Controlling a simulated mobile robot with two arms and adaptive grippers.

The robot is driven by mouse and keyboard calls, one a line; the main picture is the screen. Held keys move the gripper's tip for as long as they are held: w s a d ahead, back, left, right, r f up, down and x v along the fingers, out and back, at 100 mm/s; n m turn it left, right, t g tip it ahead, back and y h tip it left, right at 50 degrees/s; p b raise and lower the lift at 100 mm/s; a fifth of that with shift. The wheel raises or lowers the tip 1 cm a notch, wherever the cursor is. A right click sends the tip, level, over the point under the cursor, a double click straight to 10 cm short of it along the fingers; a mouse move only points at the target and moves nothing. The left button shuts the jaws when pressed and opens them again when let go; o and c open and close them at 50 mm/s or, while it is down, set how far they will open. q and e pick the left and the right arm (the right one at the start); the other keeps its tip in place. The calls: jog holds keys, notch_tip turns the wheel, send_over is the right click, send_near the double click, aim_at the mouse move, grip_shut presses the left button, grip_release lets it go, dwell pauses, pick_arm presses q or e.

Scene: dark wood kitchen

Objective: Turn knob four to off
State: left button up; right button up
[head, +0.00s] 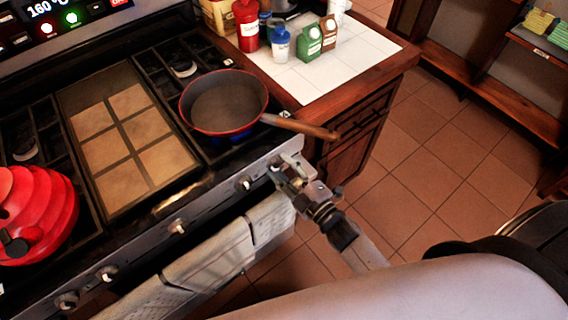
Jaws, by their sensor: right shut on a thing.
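The stove's front panel (205,205) carries a row of knobs, including one at the left (66,300), one beside it (106,273), one in the middle (178,227) and one toward the right (246,184). No knob numbers can be read. My right gripper (279,177) is at the right end of the panel, shut on the rightmost knob, which its fingers mostly hide. A blue glow (241,134) shows under the red-rimmed pan (224,104) on the right burner. My left gripper is not in view.
The pan's wooden handle (301,126) sticks out to the right above my right gripper. Towels (215,255) hang on the oven front below the knobs. A red kettle (35,215) stands at left. The white-tiled counter (300,85) holds bottles and cartons. The tiled floor at right is clear.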

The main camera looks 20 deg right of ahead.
jog(key=m+p, duration=0.1)
jog(key=m, duration=0.2)
jog(key=m+p, duration=0.1)
jog(key=m, duration=0.3)
jog(key=m+p, duration=0.1)
jog(key=m, duration=0.3)
jog(key=shift+s+a+f, duration=0.15)
jog(key=shift+a+f, duration=0.1)
jog(key=shift+a, duration=0.15)
jog(key=shift+m, duration=0.3)
jog(key=o, duration=1.1)
jog(key=shift+c, duration=0.2)
jog(key=shift+s, duration=0.1)
jog(key=v, duration=1.1)
jog(key=shift+s+d, duration=0.15)
jog(key=shift+s, duration=0.25)
